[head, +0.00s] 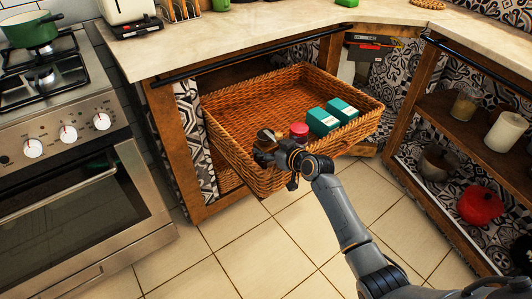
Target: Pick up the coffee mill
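A pulled-out wicker basket (245,105) holds a few small items near its front and right side. A small brown and dark item (267,136) stands at the front of the basket and looks like the coffee mill, but it is small and partly covered by my gripper. My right gripper (264,156) is at the basket's front rim, right in front of this item. Its fingers are dark and small, so I cannot tell whether they are open or touching anything. My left gripper is not in view.
A red-lidded jar (299,131) stands just right of the brown item, with two teal boxes (331,116) further right. The basket's left and back are empty. The counter (230,40) overhangs behind it. Shelves (465,125) stand right and an oven (80,190) left.

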